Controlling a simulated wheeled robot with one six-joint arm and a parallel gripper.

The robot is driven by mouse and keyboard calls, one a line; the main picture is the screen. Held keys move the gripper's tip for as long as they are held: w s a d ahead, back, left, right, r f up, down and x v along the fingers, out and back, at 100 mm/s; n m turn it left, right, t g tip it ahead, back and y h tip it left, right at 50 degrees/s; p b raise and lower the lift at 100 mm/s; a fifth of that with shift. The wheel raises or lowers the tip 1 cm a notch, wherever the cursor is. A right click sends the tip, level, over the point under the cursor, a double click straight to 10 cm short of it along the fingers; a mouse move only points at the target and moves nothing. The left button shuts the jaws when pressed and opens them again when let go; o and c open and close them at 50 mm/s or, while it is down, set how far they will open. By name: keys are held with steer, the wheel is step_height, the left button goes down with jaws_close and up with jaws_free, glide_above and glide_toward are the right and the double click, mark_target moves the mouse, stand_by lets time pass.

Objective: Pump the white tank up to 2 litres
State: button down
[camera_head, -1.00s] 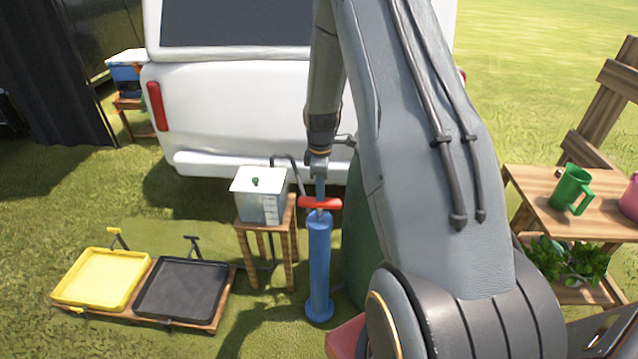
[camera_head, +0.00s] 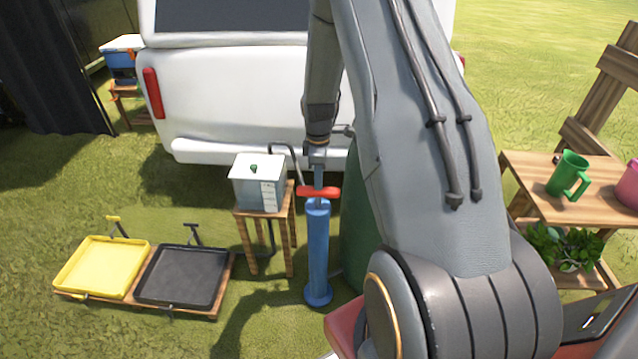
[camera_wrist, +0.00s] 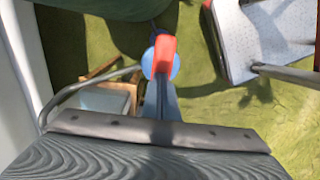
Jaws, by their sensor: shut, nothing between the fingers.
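The white tank (camera_head: 258,186) is a box with a green knob on its lid and a marked scale on its front; the scale is too small to read. It stands on a wooden stool. Right of it stands a blue upright pump (camera_head: 317,255) with a red crossbar handle (camera_head: 319,192), just above the cylinder top. My gripper (camera_head: 318,180) is shut and empty, pointing down at the middle of the handle. Whether it touches the handle cannot be told. The wrist view shows the red handle (camera_wrist: 160,56) in line with my gripper (camera_wrist: 161,100).
A wooden stool (camera_head: 248,238) carries the tank. A green barrel (camera_head: 357,220) stands close behind the pump. Yellow (camera_head: 102,266) and black trays (camera_head: 182,275) lie left. A shelf with a green mug (camera_head: 566,174) stands right.

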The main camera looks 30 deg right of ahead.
step_height(320, 180, up, 11)
steer(key=b, duration=0.1)
steer(key=shift+r+b, duration=0.15)
steer(key=shift+b, duration=0.25)
stand_by(0.5)
